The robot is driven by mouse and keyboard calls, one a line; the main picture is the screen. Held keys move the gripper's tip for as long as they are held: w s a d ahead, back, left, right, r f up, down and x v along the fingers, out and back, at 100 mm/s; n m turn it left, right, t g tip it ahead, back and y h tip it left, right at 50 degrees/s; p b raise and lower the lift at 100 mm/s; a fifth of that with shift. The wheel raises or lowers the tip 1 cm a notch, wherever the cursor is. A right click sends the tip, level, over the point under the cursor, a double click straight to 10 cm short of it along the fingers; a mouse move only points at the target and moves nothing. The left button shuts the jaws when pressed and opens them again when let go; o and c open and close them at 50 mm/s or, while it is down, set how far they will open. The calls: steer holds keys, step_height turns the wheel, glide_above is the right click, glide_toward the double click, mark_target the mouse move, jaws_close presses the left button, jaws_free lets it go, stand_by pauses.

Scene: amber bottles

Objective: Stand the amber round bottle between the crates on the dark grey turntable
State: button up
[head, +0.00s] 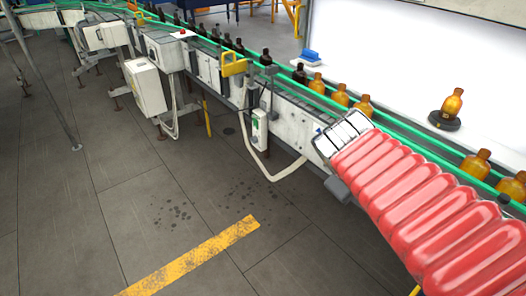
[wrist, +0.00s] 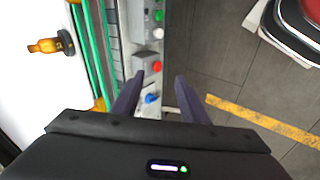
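An amber bottle (head: 453,101) stands upright on a dark grey round turntable (head: 445,121) on the white surface behind the conveyor. In the wrist view the same bottle (wrist: 43,46) and turntable (wrist: 66,42) are at the upper left, well away from my fingers. No crates can be made out, and I cannot tell whether this bottle is the one from between the crates. My gripper (wrist: 157,80) is open and empty, its two dark fingers apart above the conveyor's side. In the head view its fingers cannot be made out beyond my red-sleeved arm.
Green rails (head: 290,78) edge a conveyor carrying several amber and dark bottles. A control box with coloured buttons (wrist: 152,75) lies below my fingers. A yellow clamp (head: 234,64) and a blue block (head: 310,56) are near the rails. The floor with a yellow stripe (head: 195,257) is clear.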

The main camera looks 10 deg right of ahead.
steer(key=s+a+f+m+y, duration=0.1)
steer(key=s+a+y, duration=0.1)
steer(key=a, duration=0.7)
steer(key=s+a+f+m+t+y, duration=0.1)
steer(key=a+y, duration=0.3)
steer(key=a, duration=0.4)
steer(key=shift+s+a+m+t+y, duration=0.3)
steer(key=shift+s+a+m, duration=0.05)
steer(key=shift+m, duration=0.45)
steer(key=shift+d, duration=0.1)
